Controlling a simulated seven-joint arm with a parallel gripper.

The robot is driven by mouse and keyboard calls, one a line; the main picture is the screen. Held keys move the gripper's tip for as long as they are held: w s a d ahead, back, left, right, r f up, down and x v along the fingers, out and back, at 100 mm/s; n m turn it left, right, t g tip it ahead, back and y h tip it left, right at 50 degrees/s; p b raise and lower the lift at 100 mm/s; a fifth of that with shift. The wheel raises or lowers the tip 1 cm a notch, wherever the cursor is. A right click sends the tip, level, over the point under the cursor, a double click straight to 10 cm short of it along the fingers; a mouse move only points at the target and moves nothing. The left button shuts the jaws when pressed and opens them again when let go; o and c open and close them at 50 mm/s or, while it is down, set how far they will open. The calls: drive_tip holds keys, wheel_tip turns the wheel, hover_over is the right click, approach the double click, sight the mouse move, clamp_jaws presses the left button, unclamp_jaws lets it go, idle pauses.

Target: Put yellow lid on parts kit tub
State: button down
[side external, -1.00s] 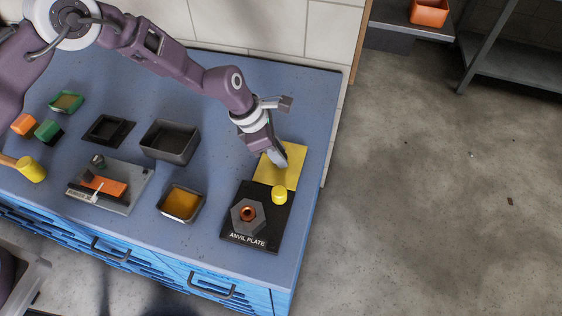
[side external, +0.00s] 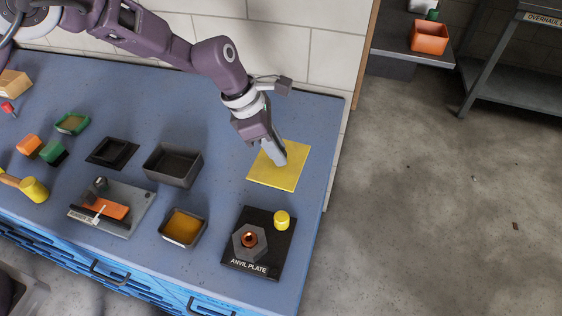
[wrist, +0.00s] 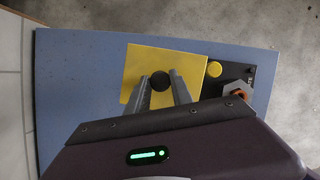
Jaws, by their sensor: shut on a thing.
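The yellow lid (side external: 292,173) is a flat square plate with a round black knob (wrist: 160,81), which shows between my fingers in the wrist view. My gripper (side external: 277,158) is shut on this knob and holds the lid at the right end of the blue bench, behind the anvil plate. The lid looks raised, but its exact height is unclear. A dark grey open tub (side external: 172,166) stands left of the lid, and its inside looks empty. A smaller grey tub (side external: 183,227) holds orange-yellow contents. I can read no parts kit label on either tub.
The anvil plate (side external: 236,255) carries a hexagonal nut (side external: 249,242) and a yellow cylinder (side external: 282,220). A flat black tray (side external: 111,153), a grey fixture (side external: 131,215) and a green tub (side external: 72,123) stand further left. Bare bench lies between the dark tub and the lid.

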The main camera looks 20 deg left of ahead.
drive_tip(key=s+a+r+m+g+y, duration=0.1)
drive_tip(key=a+r+m+g, duration=0.1)
drive_tip(key=a+m, duration=0.6)
drive_tip(key=a+r+m+g+y, duration=0.1)
drive_tip(key=a+m, duration=0.8)
drive_tip(key=a, duration=1)
drive_tip(key=r+g, duration=0.1)
drive_tip(key=g, duration=0.1)
drive_tip(key=shift+s+a+r+g, duration=0.2)
drive_tip(key=shift+s+a+g, duration=0.1)
drive_tip(key=shift+s+a, duration=0.1)
wheel_tip(320, 180, down, 8)
drive_tip(key=shift+f, duration=1)
drive_tip(key=c, duration=1.5)
unclamp_jaws()
drive_tip(key=shift+o, duration=0.2)
drive_tip(key=o, duration=0.6)
drive_tip(key=shift+c, duration=0.2)
